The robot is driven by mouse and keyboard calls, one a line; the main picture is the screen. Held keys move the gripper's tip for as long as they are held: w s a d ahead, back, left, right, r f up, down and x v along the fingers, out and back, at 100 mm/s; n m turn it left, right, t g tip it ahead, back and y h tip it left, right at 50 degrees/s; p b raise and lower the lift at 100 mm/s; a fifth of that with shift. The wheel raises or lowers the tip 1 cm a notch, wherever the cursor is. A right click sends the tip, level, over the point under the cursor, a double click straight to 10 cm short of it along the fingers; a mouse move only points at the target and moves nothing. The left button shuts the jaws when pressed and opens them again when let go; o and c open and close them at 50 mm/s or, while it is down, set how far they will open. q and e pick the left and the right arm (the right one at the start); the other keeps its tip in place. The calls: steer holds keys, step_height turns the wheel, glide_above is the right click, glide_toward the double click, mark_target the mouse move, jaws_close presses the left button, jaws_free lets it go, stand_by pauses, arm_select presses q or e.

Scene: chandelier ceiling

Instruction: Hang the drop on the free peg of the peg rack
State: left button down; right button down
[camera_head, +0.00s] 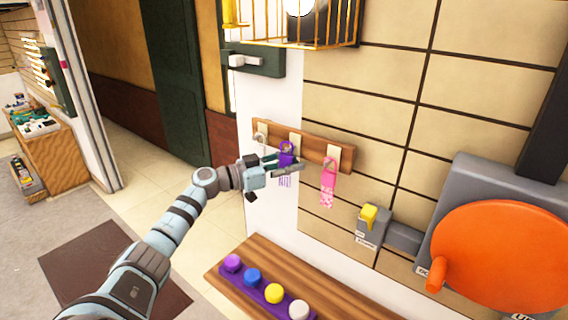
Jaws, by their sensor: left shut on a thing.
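The wooden peg rack (315,147) is fixed to the wall, with pale peg plates along it. A pink drop (328,183) hangs at the right peg. The left peg (261,139) shows nothing hanging from it. My left gripper (284,166) is shut on a purple drop (287,149), whose tassel-like lower part (285,182) shows below the fingers. The purple drop is in front of the middle peg (295,139); I cannot tell whether its loop is around that peg. My right gripper is not in view.
Below is a wooden ledge (232,282) with a purple strip of coloured knobs. A large orange disc (500,255) and a grey box with a yellow switch (369,218) are at the right. A gold wire basket (300,30) hangs above the rack.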

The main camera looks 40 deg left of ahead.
arm_select(q)
steer(key=shift+f, duration=0.25)
steer(key=shift+w+d+f, duration=0.2)
steer(key=shift+w+f, duration=0.05)
steer(key=shift+w, duration=0.2)
steer(key=shift+w+d+f, duration=0.2)
steer(key=shift+w, duration=0.25)
steer(key=c, duration=1.7)
jaws_free()
steer(key=shift+w+f, duration=0.1)
steer(key=shift+w, duration=0.05)
steer(key=shift+o, duration=0.5)
steer(key=shift+w+a+f, duration=0.15)
steer(key=shift+w+f, duration=0.1)
steer(key=shift+w, duration=0.1)
steer(key=o, duration=0.6)
steer(key=shift+s+r, duration=0.15)
steer(key=shift+s, duration=0.05)
steer(key=shift+o, duration=0.2)
steer(key=shift+s+r, duration=0.1)
